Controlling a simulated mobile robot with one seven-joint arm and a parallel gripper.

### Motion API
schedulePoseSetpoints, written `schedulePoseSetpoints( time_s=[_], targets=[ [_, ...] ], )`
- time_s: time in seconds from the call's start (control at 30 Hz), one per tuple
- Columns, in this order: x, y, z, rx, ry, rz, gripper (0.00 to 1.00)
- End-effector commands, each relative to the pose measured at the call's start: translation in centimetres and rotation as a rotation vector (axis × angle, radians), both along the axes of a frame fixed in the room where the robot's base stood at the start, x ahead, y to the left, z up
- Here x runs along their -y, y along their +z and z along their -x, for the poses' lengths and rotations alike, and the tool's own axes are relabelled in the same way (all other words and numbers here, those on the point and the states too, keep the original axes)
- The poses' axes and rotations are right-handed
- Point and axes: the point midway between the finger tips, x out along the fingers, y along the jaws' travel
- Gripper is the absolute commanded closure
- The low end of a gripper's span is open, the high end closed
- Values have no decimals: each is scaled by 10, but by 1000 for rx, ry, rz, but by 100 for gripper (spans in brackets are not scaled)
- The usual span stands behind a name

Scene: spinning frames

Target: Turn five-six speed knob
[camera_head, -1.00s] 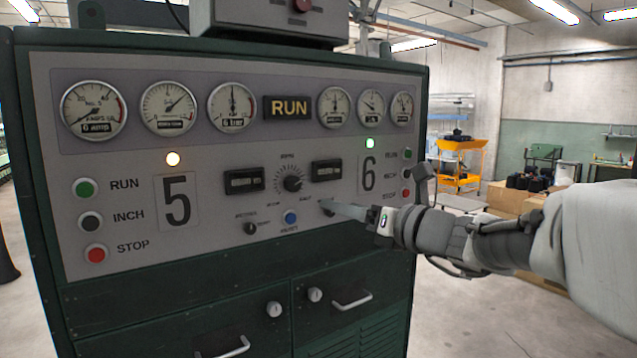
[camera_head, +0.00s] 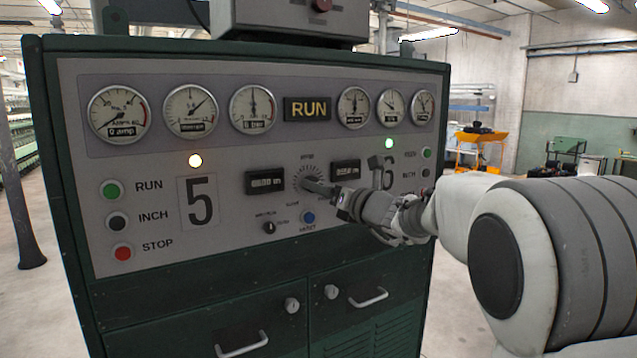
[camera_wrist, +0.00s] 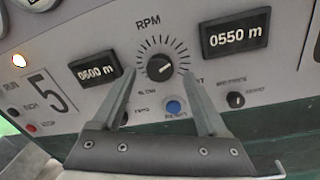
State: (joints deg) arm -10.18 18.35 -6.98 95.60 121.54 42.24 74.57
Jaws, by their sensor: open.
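The speed knob (camera_wrist: 160,68) is a round black knob with a light pointer line, inside a ring of tick marks under the label RPM. In the wrist view it lies between my gripper's two open fingers (camera_wrist: 158,80), with visible space on both sides. I cannot tell how deep the fingertips reach around it. The panel (camera_head: 240,155) carries a large 5 on the left and a 6 on the right, partly hidden by my arm.
Displays (camera_wrist: 95,68) (camera_wrist: 236,32) flank the knob. A blue button (camera_wrist: 173,107) sits just below it, and a small black knob (camera_wrist: 236,100) is lower right. Another small knob (camera_head: 269,227) is lower left in the head view. Drawers (camera_head: 205,315) are below the panel.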

Motion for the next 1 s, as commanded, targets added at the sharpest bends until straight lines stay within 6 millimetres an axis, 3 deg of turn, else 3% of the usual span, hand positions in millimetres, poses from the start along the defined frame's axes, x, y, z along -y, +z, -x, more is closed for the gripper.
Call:
schedulePoseSetpoints(
  time_s=[0.2,0.57,1.0],
  targets=[
    [-13,1,-16,0,0,1,24],
    [-15,0,-19,0,-1,1,24],
    [-15,0,-19,0,-1,1,100]
  ],
)
